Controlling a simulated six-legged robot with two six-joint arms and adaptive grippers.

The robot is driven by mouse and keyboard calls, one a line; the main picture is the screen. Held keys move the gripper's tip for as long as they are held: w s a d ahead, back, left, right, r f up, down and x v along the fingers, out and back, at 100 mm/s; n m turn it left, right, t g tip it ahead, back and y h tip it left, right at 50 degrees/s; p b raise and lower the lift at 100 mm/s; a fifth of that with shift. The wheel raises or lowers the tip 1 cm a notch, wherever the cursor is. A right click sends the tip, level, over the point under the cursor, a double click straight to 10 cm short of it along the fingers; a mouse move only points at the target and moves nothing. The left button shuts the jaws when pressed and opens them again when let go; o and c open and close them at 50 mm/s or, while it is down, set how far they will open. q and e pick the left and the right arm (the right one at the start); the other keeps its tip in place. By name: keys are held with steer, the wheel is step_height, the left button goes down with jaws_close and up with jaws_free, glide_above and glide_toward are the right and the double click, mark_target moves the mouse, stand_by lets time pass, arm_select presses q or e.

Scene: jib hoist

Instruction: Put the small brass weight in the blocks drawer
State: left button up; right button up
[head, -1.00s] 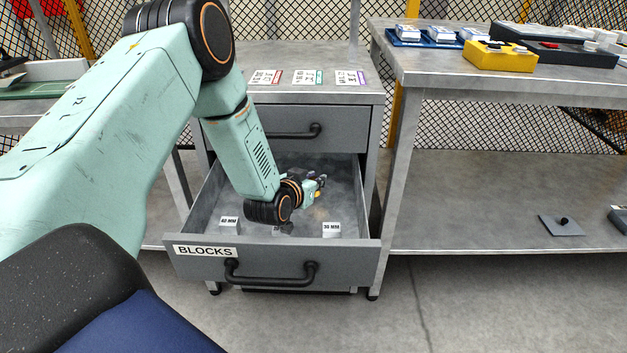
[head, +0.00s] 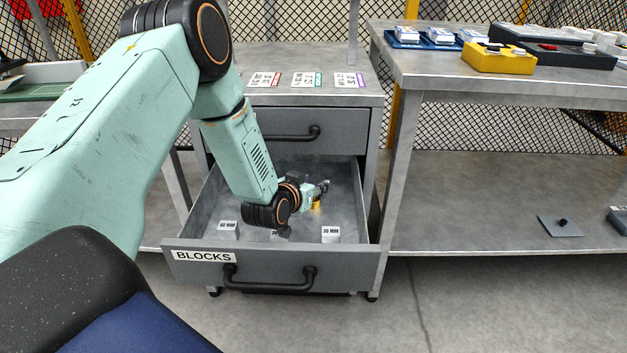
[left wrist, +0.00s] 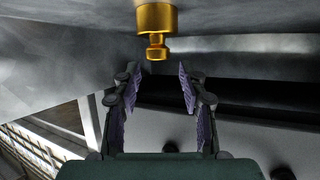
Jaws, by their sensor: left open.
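The small brass weight (head: 316,205) shows as a gold patch inside the open blocks drawer (head: 205,268), just below my left gripper (head: 323,187). In the left wrist view the brass weight (left wrist: 156,22) sits against a grey surface, knob toward me, just beyond the fingertips. My left gripper (left wrist: 159,78) is open there, with a clear gap between its fingers and nothing between them. In the head view my left wrist hides part of the drawer floor. My right gripper is not in view.
Inside the drawer, labelled blocks stand near the front: one left (head: 228,230), one right (head: 331,234), and one partly hidden by my wrist. A closed drawer (head: 340,130) is above. A bench (head: 470,75) with a yellow box (head: 499,58) stands at the right.

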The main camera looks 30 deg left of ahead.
arm_select(q)
steer(key=p+v, duration=0.1)
steer(key=v, duration=0.2)
steer(key=p+v, duration=0.1)
steer(key=v, duration=0.2)
steer(key=shift+r+p, duration=0.3)
steer(key=shift+r, duration=0.1)
steer(key=shift+s, duration=0.4)
steer(key=shift+s+r, duration=0.1)
steer(key=shift+r, duration=0.05)
